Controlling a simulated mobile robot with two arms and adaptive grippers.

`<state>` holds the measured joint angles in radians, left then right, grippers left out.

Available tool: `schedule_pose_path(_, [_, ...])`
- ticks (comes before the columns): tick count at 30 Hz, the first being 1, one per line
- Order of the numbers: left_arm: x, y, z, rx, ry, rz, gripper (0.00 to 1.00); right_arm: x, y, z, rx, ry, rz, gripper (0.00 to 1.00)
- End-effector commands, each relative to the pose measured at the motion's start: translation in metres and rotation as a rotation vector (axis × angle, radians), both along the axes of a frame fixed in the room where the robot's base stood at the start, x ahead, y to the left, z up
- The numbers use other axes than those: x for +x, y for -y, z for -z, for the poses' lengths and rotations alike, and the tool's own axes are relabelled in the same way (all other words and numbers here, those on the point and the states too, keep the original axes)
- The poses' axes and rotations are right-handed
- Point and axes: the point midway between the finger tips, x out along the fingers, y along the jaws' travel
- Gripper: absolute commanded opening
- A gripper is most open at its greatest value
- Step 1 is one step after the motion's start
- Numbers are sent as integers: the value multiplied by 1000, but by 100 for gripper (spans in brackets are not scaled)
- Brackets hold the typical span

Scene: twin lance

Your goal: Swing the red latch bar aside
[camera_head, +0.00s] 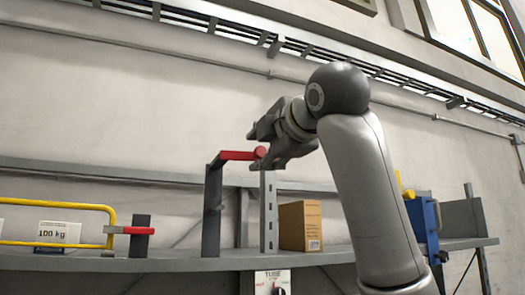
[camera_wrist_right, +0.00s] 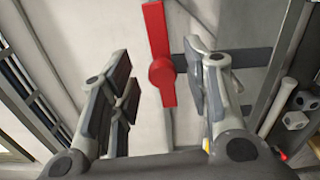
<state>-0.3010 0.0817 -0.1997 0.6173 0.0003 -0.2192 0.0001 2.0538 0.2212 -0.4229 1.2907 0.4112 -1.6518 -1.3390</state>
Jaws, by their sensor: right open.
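My right gripper (camera_head: 266,144) is open at the bar's round end. A second, shorter red bar (camera_head: 138,230) is on a low dark post at the left, by a yellow rail. My left gripper is not in view.
The grey shelf (camera_head: 185,262) carries a cardboard box (camera_head: 299,226), a white "100 kg" block (camera_head: 58,233) behind the yellow rail (camera_head: 60,205), and a blue object (camera_head: 424,222) at the right. A slotted grey upright (camera_head: 268,215) stands below the gripper.

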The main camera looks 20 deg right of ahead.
Motion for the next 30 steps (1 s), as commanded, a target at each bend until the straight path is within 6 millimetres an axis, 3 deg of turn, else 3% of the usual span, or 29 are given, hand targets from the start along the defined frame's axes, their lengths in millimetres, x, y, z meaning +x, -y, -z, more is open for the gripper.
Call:
schedule_pose_path(9, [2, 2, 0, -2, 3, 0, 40, -67, 2, -2, -1, 6, -1, 44])
schedule_pose_path(15, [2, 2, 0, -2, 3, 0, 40, -98, 3, -1, -1, 4, 0, 44])
schedule_pose_path(21, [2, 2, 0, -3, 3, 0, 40, -109, 4, 0, -1, 2, 0, 44])
schedule_pose_path(30, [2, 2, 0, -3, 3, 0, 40, -109, 4, 0, 0, 2, 0, 44])
